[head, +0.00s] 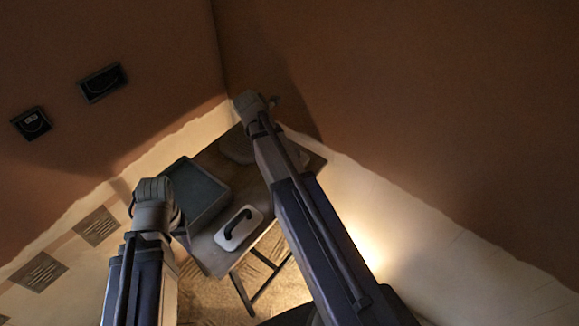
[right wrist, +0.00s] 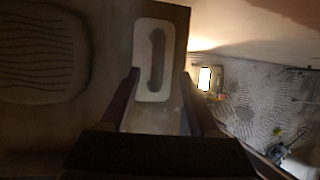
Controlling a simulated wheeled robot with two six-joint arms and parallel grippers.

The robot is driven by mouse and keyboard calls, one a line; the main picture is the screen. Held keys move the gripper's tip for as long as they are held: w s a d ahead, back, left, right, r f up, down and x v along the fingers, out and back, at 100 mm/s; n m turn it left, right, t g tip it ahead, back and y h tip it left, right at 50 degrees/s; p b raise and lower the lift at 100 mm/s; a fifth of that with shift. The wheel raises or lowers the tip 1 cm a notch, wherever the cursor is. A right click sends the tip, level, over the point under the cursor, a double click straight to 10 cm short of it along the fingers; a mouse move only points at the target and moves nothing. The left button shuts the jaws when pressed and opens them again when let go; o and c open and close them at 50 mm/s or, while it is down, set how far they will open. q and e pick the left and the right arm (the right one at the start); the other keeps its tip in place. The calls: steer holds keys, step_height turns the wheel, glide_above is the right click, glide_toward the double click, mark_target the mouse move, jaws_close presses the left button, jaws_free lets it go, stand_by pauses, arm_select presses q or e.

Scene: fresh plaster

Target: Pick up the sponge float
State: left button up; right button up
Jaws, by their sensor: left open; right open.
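A white float with a black handle (head: 238,228) lies on the table (head: 213,262), near its front right edge. In the right wrist view a pale rounded float with a looped handle (right wrist: 142,88) lies near a table edge; I cannot tell whether it is the same one. My right gripper (right wrist: 160,88) is open and empty, its fingers on either side of that float's near part; contact is unclear. In the head view my right arm hides this gripper. My left gripper (head: 180,232) shows only a little past its arm, left of the tray, with nothing visible in it.
A dark tray (head: 203,193) stands on the table's left part. A grey rounded piece (head: 236,149) lies at the back; a ribbed rounded piece (right wrist: 45,50) shows in the right wrist view. A lit lamp (right wrist: 206,78) stands on the floor beyond the table edge. Walls close the corner behind.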

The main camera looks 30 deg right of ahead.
mark_target(304, 158)
steer(key=shift+b+x, duration=1.05)
steer(key=shift+x, duration=0.05)
steer(key=b+x, duration=0.1)
steer(key=x, duration=0.1)
steer(key=b+x, duration=0.3)
steer(key=b, duration=0.1)
steer(key=shift+w+d+f, duration=0.25)
steer(key=shift+d+f, duration=0.05)
steer(key=shift+d, duration=0.1)
steer(key=shift+r, duration=0.1)
jaws_close()
stand_by(0.5)
